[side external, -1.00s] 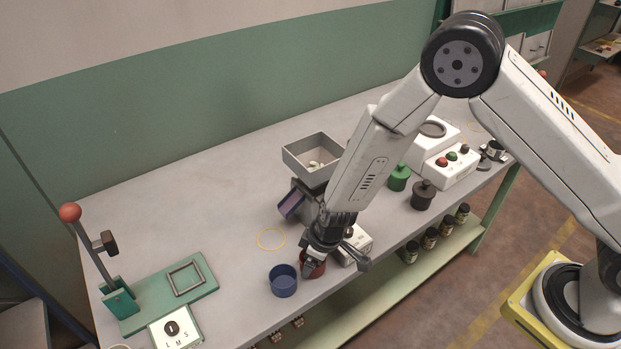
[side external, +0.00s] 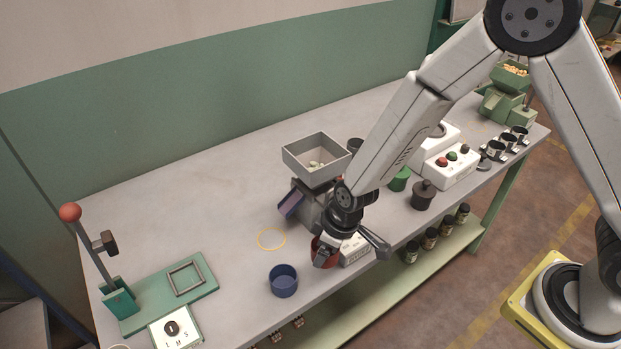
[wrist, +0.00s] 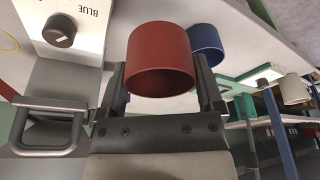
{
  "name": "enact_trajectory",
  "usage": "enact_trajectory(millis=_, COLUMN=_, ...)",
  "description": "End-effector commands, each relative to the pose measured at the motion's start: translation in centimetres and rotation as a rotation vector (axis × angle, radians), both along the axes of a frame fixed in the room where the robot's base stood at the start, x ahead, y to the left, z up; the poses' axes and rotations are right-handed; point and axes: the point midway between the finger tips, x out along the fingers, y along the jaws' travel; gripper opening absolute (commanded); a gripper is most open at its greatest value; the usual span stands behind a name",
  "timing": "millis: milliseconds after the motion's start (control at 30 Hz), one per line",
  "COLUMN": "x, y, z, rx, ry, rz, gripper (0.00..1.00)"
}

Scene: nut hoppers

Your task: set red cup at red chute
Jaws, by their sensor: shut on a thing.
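The red cup (wrist: 160,62) is between the two fingers of my gripper (wrist: 160,82) in the wrist view, and the gripper is shut on it. In the side view my gripper (side external: 326,249) partly hides the cup, in front of the hopper machine (side external: 316,160). I cannot tell whether the cup touches the table. A blue-purple chute (side external: 291,204) sticks out from the machine's left side. I cannot make out a red chute; my arm hides part of the machine.
A blue cup (side external: 283,281) stands left of the gripper near the table's front edge. A white box (side external: 355,249) with a knob, labelled BLUE in the wrist view (wrist: 82,22), is close to its right. A yellow ring (side external: 271,239) lies left. A green press (side external: 170,288) stands farther left.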

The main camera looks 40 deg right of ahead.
Motion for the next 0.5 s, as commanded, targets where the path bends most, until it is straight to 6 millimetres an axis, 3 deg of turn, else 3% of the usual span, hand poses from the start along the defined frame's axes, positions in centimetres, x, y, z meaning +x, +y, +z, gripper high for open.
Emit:
enact_trajectory(millis=200, x=-2.3, y=-0.8, z=2.7, rx=0.001, ry=-0.002, rz=0.001, gripper=0.21)
enact_trajectory(millis=500, x=-6.9, y=-2.5, z=4.8, rx=0.001, ry=-0.002, rz=0.001, gripper=0.21)
